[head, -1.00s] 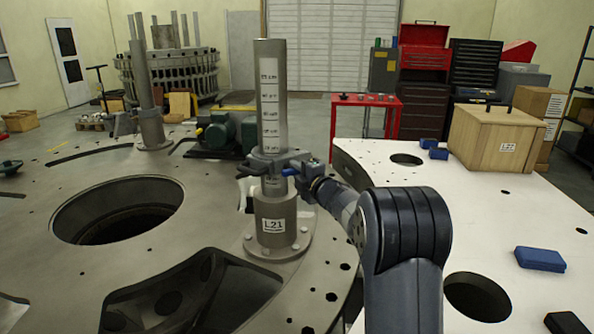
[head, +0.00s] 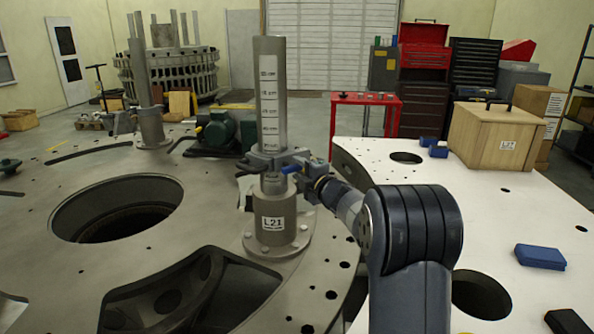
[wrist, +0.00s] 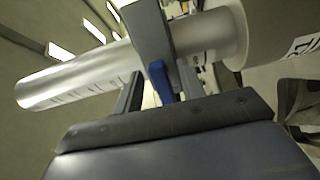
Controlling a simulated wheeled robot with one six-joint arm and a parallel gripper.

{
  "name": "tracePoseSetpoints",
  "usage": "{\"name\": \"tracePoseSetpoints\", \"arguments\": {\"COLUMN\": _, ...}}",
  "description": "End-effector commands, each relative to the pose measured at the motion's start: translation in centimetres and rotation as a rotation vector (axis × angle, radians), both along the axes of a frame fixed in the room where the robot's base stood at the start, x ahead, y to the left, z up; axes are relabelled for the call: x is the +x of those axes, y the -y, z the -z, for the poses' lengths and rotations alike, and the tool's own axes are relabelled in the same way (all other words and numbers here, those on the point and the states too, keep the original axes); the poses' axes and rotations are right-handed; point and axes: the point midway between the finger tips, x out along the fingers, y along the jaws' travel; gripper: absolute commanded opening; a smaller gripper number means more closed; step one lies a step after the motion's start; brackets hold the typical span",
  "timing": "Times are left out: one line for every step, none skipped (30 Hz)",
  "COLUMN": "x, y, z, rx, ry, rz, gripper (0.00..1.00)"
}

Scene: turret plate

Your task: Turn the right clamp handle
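The grey post (head: 270,90) stands upright with a white scale on its side. Its round base (head: 273,218) carries an L21 label. A grey clamp (head: 266,160) goes around the post above the base. The blue clamp handle (head: 290,169) is on the clamp's right side. My gripper (head: 300,174) reaches in from the right at the handle. In the wrist view, the blue handle (wrist: 161,82) lies between my two fingers, with visible gaps on both sides. The fingers look apart. The clamp body partly hides the post there.
The round plate has a large hole (head: 117,208) left of the post and a dark recess (head: 190,290) in front. A green motor (head: 220,128) stands behind the post. On the pale right-hand surface are a wooden box (head: 495,137) and a blue block (head: 540,257).

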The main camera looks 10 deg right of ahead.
Motion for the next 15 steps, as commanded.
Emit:
{"name": "tracePoseSetpoints", "arguments": {"x": -0.8, "y": 0.4, "z": 0.2, "rx": -0.001, "ry": 0.001, "rz": 0.002, "gripper": 0.38}}
{"name": "tracePoseSetpoints", "arguments": {"x": -1.4, "y": 0.6, "z": 0.2, "rx": 0.0, "ry": 0.001, "rz": 0.002, "gripper": 0.38}}
{"name": "tracePoseSetpoints", "arguments": {"x": -2.1, "y": 0.9, "z": 0.2, "rx": -0.001, "ry": 0.001, "rz": 0.003, "gripper": 0.38}}
{"name": "tracePoseSetpoints", "arguments": {"x": -2.6, "y": 1.0, "z": 0.2, "rx": -0.001, "ry": 0.001, "rz": 0.003, "gripper": 0.38}}
{"name": "tracePoseSetpoints", "arguments": {"x": -3.2, "y": 1.2, "z": 0.2, "rx": -0.001, "ry": 0.001, "rz": 0.002, "gripper": 0.38}}
{"name": "tracePoseSetpoints", "arguments": {"x": -3.9, "y": 1.5, "z": 0.2, "rx": -0.002, "ry": 0.002, "rz": 0.002, "gripper": 0.38}}
{"name": "tracePoseSetpoints", "arguments": {"x": -4.4, "y": 1.7, "z": 0.2, "rx": -0.001, "ry": 0.001, "rz": 0.003, "gripper": 0.38}}
{"name": "tracePoseSetpoints", "arguments": {"x": -4.9, "y": 1.9, "z": 0.2, "rx": -0.002, "ry": 0.002, "rz": 0.003, "gripper": 0.38}}
{"name": "tracePoseSetpoints", "arguments": {"x": -5.5, "y": 2.1, "z": 0.2, "rx": -0.001, "ry": 0.001, "rz": 0.003, "gripper": 0.38}}
{"name": "tracePoseSetpoints", "arguments": {"x": -6.0, "y": 2.3, "z": 0.2, "rx": 0.0, "ry": 0.002, "rz": 0.002, "gripper": 0.38}}
{"name": "tracePoseSetpoints", "arguments": {"x": -6.4, "y": 2.4, "z": 0.2, "rx": -0.001, "ry": 0.001, "rz": 0.002, "gripper": 0.38}}
{"name": "tracePoseSetpoints", "arguments": {"x": -6.9, "y": 2.6, "z": 0.1, "rx": -0.001, "ry": 0.001, "rz": 0.002, "gripper": 0.38}}
{"name": "tracePoseSetpoints", "arguments": {"x": -7.2, "y": 2.7, "z": 0.1, "rx": -0.001, "ry": 0.001, "rz": 0.002, "gripper": 0.38}}
{"name": "tracePoseSetpoints", "arguments": {"x": -7.5, "y": 2.8, "z": 0.1, "rx": -0.001, "ry": 0.0, "rz": 0.002, "gripper": 0.38}}
{"name": "tracePoseSetpoints", "arguments": {"x": -7.8, "y": 2.9, "z": 0.1, "rx": 0.0, "ry": 0.0, "rz": 0.001, "gripper": 0.38}}
